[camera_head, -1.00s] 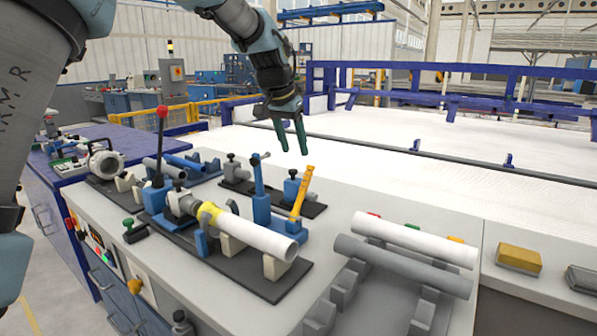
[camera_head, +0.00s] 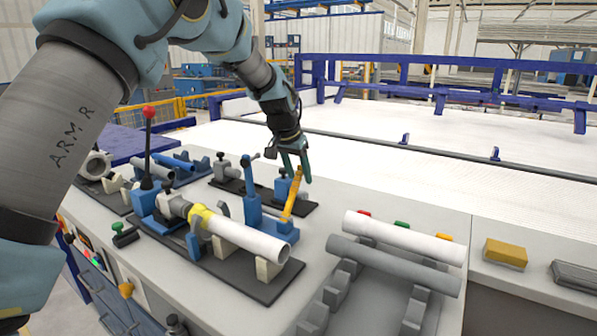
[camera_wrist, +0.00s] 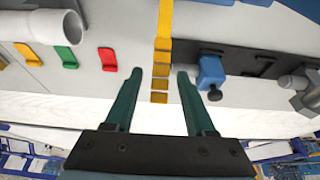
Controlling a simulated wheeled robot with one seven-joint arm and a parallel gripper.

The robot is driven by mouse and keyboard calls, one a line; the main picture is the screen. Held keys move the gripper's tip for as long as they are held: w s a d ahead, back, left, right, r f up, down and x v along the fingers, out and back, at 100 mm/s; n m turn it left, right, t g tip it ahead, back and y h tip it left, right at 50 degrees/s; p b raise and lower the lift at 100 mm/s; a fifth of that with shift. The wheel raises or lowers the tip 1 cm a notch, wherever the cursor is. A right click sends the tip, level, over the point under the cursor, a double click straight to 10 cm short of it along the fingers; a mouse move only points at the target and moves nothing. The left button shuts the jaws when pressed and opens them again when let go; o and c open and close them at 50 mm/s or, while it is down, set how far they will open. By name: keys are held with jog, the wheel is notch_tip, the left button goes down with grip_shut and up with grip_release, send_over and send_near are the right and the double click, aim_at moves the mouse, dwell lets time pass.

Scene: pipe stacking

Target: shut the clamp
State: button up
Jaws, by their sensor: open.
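The clamp is a blue fixture (camera_head: 279,229) beside the white pipe on the bench. Its yellow lever (camera_head: 289,207) stands up from the base, leaning slightly right. My gripper (camera_head: 296,174) is at the top end of the lever, fingers pointing down. In the wrist view, the yellow lever (camera_wrist: 162,40) runs between the two green fingertips of my gripper (camera_wrist: 160,73), with a gap on each side. The fingers are open. The white pipe (camera_head: 248,238) with a yellow band (camera_head: 201,216) lies on supports on a dark plate.
A red-knobbed lever (camera_head: 148,145) stands to the left. A blue post (camera_head: 250,180) rises close to the yellow lever. A loose white pipe (camera_head: 405,237) and grey pipe (camera_head: 392,264) lie on a rack at right. Small coloured clips sit behind them.

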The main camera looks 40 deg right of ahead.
grip_shut()
dwell(0.5)
dwell(1.0)
